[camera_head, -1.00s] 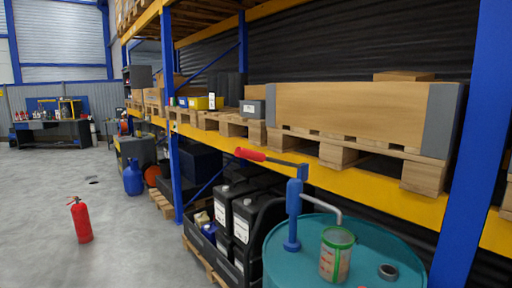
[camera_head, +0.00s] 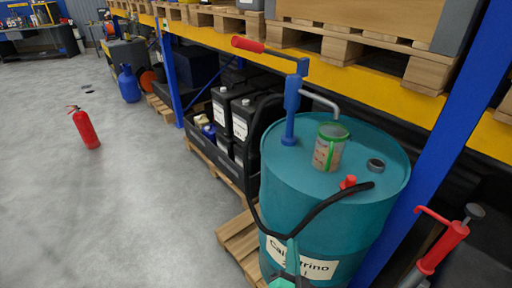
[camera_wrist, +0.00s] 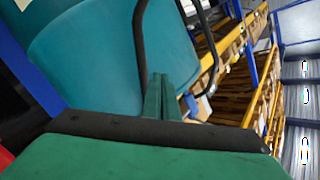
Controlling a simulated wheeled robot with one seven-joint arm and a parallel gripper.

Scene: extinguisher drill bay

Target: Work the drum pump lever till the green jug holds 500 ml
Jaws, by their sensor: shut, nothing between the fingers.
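The teal drum (camera_head: 285,180) stands at the right on a pallet. A blue hand pump (camera_head: 290,110) rises from its lid. The pump lever has a red grip (camera_head: 247,44), raised out to the left. A grey spout (camera_head: 322,99) curves towards the jug. The clear jug (camera_head: 329,147), with a green rim and stripe, stands on the lid. Reddish tones show in it, but I cannot read its level. My green gripper (camera_head: 291,243) is shut and empty, low before the drum and apart from the lever. In the wrist view its fingers (camera_wrist: 160,82) are together, with the drum (camera_wrist: 90,60) beyond.
A black curved bar or hose (camera_head: 325,203) crosses the drum's front. A red cap (camera_head: 348,182) is on the lid. A blue rack post (camera_head: 435,150) and a red-handled tool (camera_head: 445,245) stand at right. Black jerrycans (camera_head: 245,125) sit left of the drum. A fire extinguisher (camera_head: 86,128) stands on open floor.

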